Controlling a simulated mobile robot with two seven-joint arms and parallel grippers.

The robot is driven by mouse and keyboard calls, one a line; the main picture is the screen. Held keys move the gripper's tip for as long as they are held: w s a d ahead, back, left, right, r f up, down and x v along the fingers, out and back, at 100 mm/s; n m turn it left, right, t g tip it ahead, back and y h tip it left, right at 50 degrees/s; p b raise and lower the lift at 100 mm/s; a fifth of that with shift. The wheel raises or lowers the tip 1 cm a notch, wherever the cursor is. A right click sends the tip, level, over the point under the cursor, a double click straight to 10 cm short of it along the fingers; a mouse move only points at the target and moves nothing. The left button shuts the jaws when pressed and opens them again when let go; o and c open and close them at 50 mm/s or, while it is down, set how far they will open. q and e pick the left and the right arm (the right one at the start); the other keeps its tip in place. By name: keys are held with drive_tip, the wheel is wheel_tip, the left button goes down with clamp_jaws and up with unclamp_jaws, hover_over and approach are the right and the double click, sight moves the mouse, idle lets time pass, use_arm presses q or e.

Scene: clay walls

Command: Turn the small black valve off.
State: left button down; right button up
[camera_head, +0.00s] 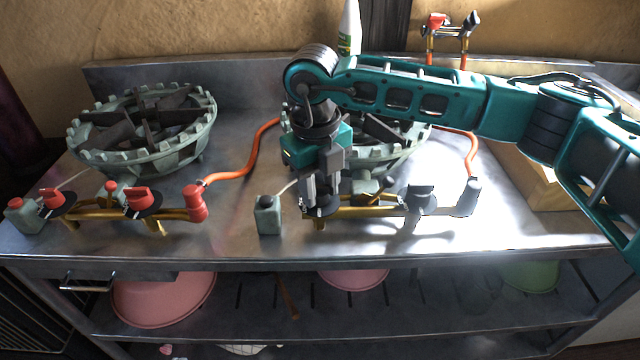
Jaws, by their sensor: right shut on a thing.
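My right gripper (320,206) points down at the left end of the brass pipe (365,211) in front of the right burner (385,158). It is shut on the small black valve (322,212) there. The fingers hide most of the valve, so its handle angle cannot be told. A larger black valve (420,193) sits further right on the same pipe, apart from the gripper. My left gripper is not in view.
A grey-green box (267,214) stands just left of the gripper. The left burner (145,130) has red valves (142,197) on its pipe. Orange hoses (243,170) cross the steel counter (230,225). A white bottle (349,30) and wall valves (437,21) stand behind my right arm.

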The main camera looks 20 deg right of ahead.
drive_tip(key=shift+a, duration=0.15)
drive_tip(key=o, duration=1)
drive_tip(key=r, duration=0.4)
drive_tip(key=r+p, duration=0.1)
drive_tip(key=r, duration=0.7)
drive_tip(key=shift+s+a+r+p, duration=0.15)
drive_tip(key=shift+a+r+p, duration=0.1)
drive_tip(key=shift+r+p, duration=0.15)
